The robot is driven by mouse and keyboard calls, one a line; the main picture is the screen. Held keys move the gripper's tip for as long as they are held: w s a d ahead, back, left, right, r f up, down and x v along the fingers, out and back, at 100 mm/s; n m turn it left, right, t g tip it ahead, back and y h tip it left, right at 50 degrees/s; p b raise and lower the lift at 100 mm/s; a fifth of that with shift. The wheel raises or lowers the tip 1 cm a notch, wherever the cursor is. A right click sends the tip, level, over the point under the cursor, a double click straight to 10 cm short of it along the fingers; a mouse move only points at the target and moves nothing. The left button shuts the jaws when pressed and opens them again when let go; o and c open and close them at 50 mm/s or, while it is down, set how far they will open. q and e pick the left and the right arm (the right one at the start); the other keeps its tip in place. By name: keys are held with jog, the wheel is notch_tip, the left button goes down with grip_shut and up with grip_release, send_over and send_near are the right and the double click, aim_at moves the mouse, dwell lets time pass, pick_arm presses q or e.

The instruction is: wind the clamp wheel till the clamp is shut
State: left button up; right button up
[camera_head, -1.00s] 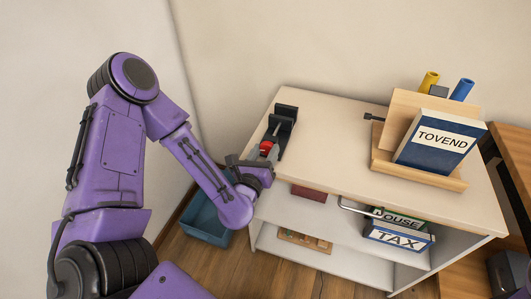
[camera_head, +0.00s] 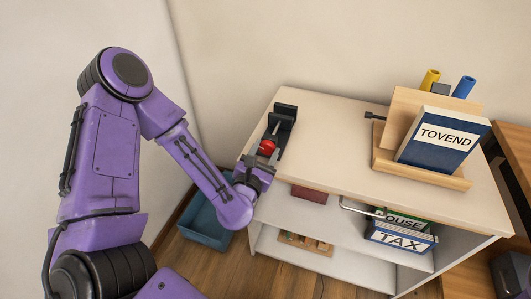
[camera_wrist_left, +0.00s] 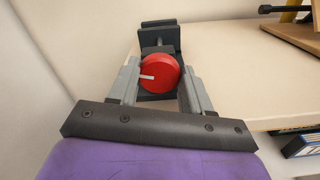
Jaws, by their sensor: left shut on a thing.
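The clamp (camera_head: 285,118) is a dark block mounted at the left end of the shelf unit's top. Its red wheel (camera_head: 267,147) faces my left gripper (camera_head: 263,153). In the left wrist view the wheel (camera_wrist_left: 159,73) is a red disc with a white mark pointing left. The fingers of my left gripper (camera_wrist_left: 160,85) stand on both sides of the wheel and are shut on it. The clamp body (camera_wrist_left: 160,38) shows behind the wheel; how far its jaws are apart is hard to tell. My right gripper is not in view.
A wooden stand (camera_head: 440,176) holds a blue TOVEND book (camera_head: 439,140) on the right of the shelf top (camera_head: 330,130). Boxes labelled TAX (camera_head: 401,237) and HOUSE lie on the shelf below. A blue bin (camera_head: 205,227) stands on the floor at left. The middle of the top is clear.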

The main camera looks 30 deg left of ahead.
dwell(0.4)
pick_arm(q)
jog(key=o, duration=1.1)
jog(key=shift+c, duration=0.2)
